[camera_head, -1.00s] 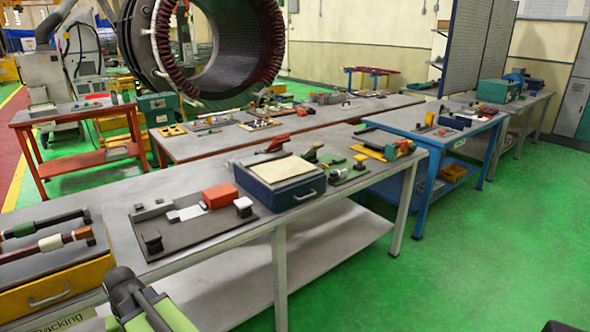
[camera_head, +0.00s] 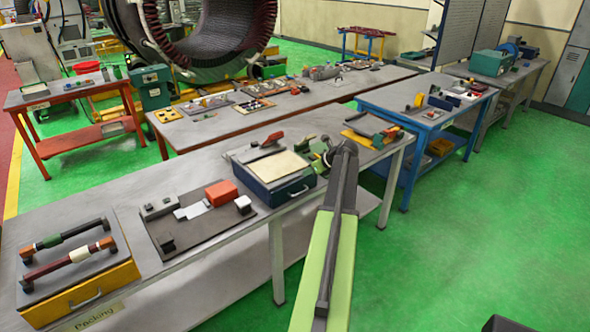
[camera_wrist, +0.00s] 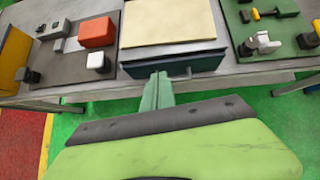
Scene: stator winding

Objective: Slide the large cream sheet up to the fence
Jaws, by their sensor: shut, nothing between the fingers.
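The large cream sheet (camera_head: 277,167) lies flat on top of a dark blue box with a handle (camera_head: 288,193), on the long grey bench. In the wrist view the sheet (camera_wrist: 168,20) fills the top middle, with the blue box's front (camera_wrist: 172,64) just below it. My gripper (camera_wrist: 160,78) is shut and empty, in front of the box's front near the handle and apart from the sheet. I cannot tell whether it touches the box. I cannot clearly make out the fence; the sheet's far edge is cut off in the wrist view.
A dark mat (camera_head: 190,238) with an orange block (camera_head: 221,193) lies left of the box. A red-handled tool (camera_head: 270,140) is behind it. Another board with small tools (camera_wrist: 270,30) lies to its right. Green floor is open at the right.

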